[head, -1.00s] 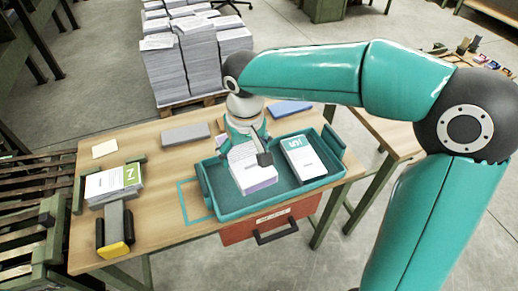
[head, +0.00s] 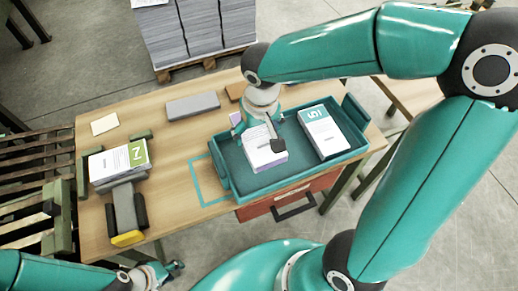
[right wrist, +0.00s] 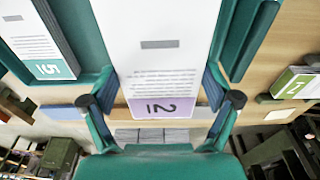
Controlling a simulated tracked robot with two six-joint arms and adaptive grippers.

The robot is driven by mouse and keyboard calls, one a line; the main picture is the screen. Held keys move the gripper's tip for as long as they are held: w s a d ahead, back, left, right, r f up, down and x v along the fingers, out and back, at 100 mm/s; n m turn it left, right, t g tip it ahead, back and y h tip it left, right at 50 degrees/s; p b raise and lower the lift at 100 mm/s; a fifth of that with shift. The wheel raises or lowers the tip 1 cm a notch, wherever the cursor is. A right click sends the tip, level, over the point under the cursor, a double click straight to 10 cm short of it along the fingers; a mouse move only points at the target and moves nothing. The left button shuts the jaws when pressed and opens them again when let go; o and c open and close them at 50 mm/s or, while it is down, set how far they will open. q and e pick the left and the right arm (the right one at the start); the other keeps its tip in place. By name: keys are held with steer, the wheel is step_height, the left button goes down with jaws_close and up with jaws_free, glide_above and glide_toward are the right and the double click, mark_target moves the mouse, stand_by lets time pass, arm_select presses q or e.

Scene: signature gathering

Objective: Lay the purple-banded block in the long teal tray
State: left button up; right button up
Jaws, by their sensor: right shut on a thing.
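The purple-banded block (head: 266,160) is a white printed block in my right gripper (head: 263,134). In the right wrist view its white face (right wrist: 160,60) ends in a purple band marked 21, between the two fingers of that gripper (right wrist: 160,99). The block is within the outline of the long teal tray (head: 221,172), left of another block; I cannot tell whether it touches the floor. The gripper hides part of it in the head view. My left gripper (head: 165,272) is at the bottom left, away from the tray; its opening is unclear.
A teal-banded block marked 15 (head: 323,133) lies in the tray's right part. A green-banded block (head: 118,163) sits in a holder at the table's left. A grey-and-yellow item (head: 126,213) stands before it. A grey slab (head: 193,107) lies behind. A teal outline (head: 203,183) marks bare table.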

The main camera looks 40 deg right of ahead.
mark_target(260, 138)
step_height(260, 138, down, 8)
steer(key=shift+f+b, duration=0.1)
steer(key=shift+b, duration=0.55)
steer(key=shift+s, duration=0.1)
steer(key=shift+f, duration=0.1)
steer(key=o, duration=1.1)
steer(key=shift+r, duration=0.3)
steer(key=r, duration=0.4)
steer(key=s+r+p, duration=0.1)
steer(key=r, duration=0.2)
steer(key=r+p, duration=0.1)
steer(key=r, duration=0.3)
steer(key=shift+s+a+r, duration=0.15)
steer(key=shift+s+r, duration=0.05)
steer(key=shift+r, duration=0.1)
steer(key=shift+s+f, duration=0.1)
